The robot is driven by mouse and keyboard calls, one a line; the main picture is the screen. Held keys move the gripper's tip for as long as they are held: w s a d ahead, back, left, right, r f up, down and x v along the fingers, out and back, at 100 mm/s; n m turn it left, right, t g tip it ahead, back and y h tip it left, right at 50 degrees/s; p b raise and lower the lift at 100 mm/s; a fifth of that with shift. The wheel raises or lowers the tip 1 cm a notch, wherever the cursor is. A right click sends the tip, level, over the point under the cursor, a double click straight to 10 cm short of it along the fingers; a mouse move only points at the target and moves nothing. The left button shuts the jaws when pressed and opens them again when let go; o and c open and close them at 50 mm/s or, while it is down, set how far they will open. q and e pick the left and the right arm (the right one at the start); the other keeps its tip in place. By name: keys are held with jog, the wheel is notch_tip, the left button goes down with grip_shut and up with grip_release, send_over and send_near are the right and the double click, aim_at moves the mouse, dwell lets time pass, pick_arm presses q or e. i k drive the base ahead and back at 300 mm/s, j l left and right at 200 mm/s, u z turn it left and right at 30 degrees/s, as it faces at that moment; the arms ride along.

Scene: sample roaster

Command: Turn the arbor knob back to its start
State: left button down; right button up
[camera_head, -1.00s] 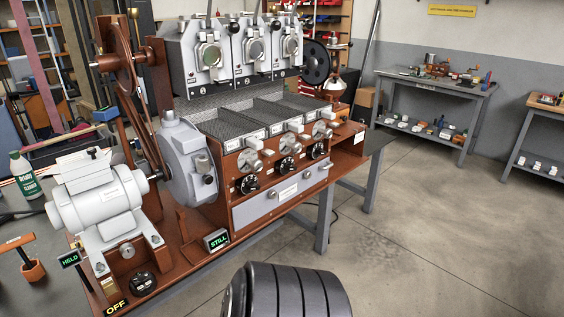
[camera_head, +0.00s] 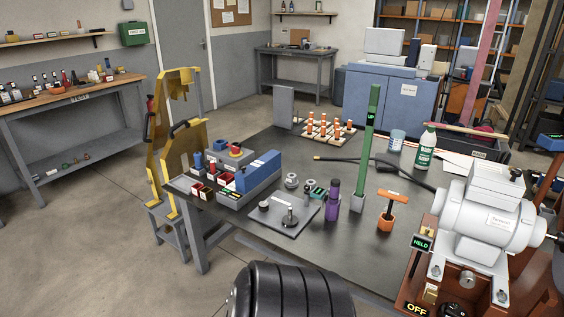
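I cannot pick out for certain which part is the arbor knob. A yellow upright frame (camera_head: 163,140) with dark handles stands at the left end of the dark bench. A grey plate (camera_head: 268,232) with a small upright post and knob (camera_head: 290,219) lies on the bench near its front edge. Neither gripper is in view.
The dark bench (camera_head: 330,165) also carries a blue box (camera_head: 259,171), a green post (camera_head: 370,140), a purple bottle-like tool (camera_head: 332,197), an orange T-handled tool (camera_head: 388,208) and a green-white bottle (camera_head: 426,148). Floor at the left is clear.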

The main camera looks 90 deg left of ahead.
aim_at(263, 206)
jog(key=u, duration=2.7)
jog(key=i+j+z, duration=0.15)
jog(key=z, duration=0.2)
jog(key=i+j+z, duration=0.1)
jog(key=z, duration=0.25)
jog(key=j+z, duration=0.35)
jog(key=i+l, duration=0.05)
